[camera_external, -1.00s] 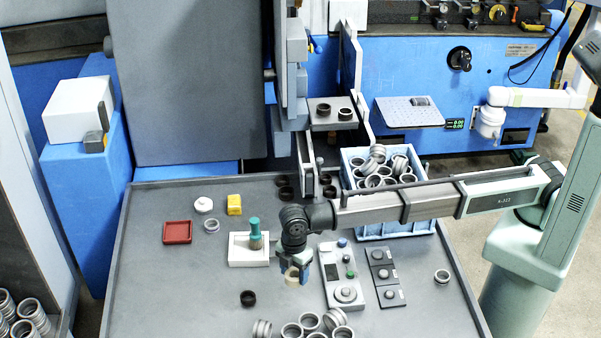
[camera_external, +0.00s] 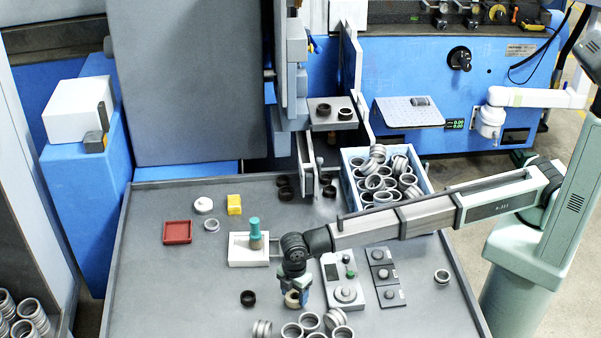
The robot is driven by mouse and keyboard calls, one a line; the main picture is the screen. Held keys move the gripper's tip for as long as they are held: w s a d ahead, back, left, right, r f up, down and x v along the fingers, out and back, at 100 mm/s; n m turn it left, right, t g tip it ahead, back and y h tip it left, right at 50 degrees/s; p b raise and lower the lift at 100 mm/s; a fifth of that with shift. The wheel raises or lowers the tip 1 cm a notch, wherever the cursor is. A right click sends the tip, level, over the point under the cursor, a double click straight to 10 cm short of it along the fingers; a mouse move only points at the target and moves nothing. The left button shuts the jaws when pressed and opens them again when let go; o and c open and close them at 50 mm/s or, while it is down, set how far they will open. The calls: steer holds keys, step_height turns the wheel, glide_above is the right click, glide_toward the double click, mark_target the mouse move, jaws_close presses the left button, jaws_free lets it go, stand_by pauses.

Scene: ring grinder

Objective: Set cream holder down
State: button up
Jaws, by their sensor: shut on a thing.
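The cream holder (camera_external: 292,299) is a small pale ring at the lower middle of the work table. My gripper (camera_external: 296,292) points down and is shut on it. The jaws hide part of the holder. It is at or just above the table top; I cannot tell whether it touches.
Several loose metal rings (camera_external: 311,321) lie just in front. A black ring (camera_external: 248,298) is to the left, and a grey gauge unit (camera_external: 343,283) is close on the right. A white tray (camera_external: 238,262) with a teal-handled brush (camera_external: 256,236) stands behind. The table's left front is clear.

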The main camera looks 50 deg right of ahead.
mark_target(295, 296)
steer(key=shift+f, duration=0.1)
steer(key=o, duration=1.1)
step_height(295, 296, up, 12)
steer(key=shift+r, duration=0.1)
stand_by(0.3)
